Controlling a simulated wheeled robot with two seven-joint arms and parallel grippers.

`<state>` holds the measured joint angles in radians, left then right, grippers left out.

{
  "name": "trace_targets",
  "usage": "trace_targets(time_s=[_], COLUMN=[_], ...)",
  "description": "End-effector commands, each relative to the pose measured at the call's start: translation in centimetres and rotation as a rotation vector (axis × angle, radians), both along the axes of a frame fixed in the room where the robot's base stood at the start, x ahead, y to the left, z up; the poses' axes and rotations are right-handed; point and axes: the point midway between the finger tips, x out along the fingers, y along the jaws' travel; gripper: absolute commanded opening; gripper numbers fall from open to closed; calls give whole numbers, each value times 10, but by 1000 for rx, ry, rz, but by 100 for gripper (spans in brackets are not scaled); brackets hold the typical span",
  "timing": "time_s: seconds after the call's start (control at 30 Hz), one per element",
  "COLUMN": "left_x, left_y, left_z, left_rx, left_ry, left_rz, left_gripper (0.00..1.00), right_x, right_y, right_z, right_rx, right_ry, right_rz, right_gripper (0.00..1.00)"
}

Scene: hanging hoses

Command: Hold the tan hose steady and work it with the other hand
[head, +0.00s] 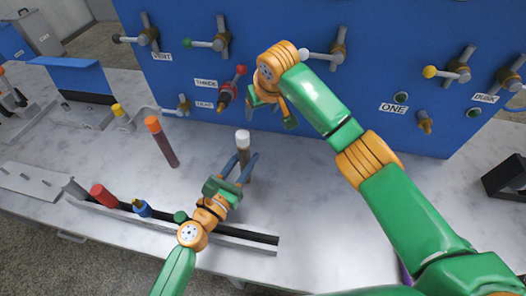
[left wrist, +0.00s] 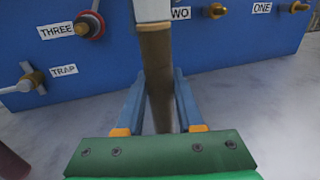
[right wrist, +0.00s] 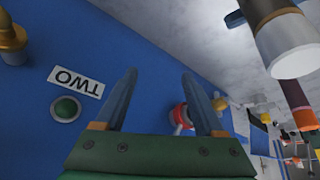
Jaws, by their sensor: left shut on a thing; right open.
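The tan hose with a white end stands upright off the counter; its white end (head: 243,138) shows in the head view and its tan-brown body (left wrist: 158,75) in the left wrist view. My left gripper (head: 246,165) is shut on the hose below the white end, one blue finger on each side. My right gripper (head: 268,100) is open and empty in front of the blue panel, above and slightly right of the hose. Its fingers (right wrist: 160,82) are spread in the right wrist view, where the white end (right wrist: 293,50) shows at the upper right, outside them.
The blue panel (head: 370,75) carries several valves and labels. A dark rail (head: 245,238) with red, blue and green ends lies along the front. The counter (head: 320,210) is clear to the right.

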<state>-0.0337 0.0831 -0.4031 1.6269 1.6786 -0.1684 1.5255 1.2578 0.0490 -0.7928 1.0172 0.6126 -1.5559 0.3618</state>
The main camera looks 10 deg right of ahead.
Motion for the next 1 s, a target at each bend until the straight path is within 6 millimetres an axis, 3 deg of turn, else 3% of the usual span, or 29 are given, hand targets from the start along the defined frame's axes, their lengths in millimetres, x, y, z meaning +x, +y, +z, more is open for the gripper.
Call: trace_targets(time_s=[0.03,0.1,0.2,0.27,0.37,0.53,0.6,0.73,0.87,1.0], left_x=[0,0,0,0,0,0,0,0,0,0], left_y=[0,0,0,0,0,0,0,0,0,0], left_z=[0,0,0,0,0,0,0,0,0,0], left_rx=[-1,-1,-1,-1,-1,-1,-1,0,0,0], left_ry=[-1,-1,-1,-1,-1,-1,-1,0,0,0], left_rz=[0,0,0,0,0,0,0,0,0,0], left_gripper=[0,0,0,0,0,0,0,0,0,0], right_x=[5,11,7,-2,-25,-84,-116,-157,-171,-153], right_y=[-12,-24,-25,-22,-26,-46,-32,-1,13,24], right_z=[-28,-56,-79,-83,-77,-44,-23,1,10,12], right_rx=[3,10,42,67,82,39,124,335,430,441], right_ry=[-51,-163,-340,-454,-647,-935,-1007,-1019,-1009,-1012], right_rz=[-28,-52,-37,-19,-2,51,117,194,218,221], right_gripper=[71,71,71,71,71,71,71,71,71,71])
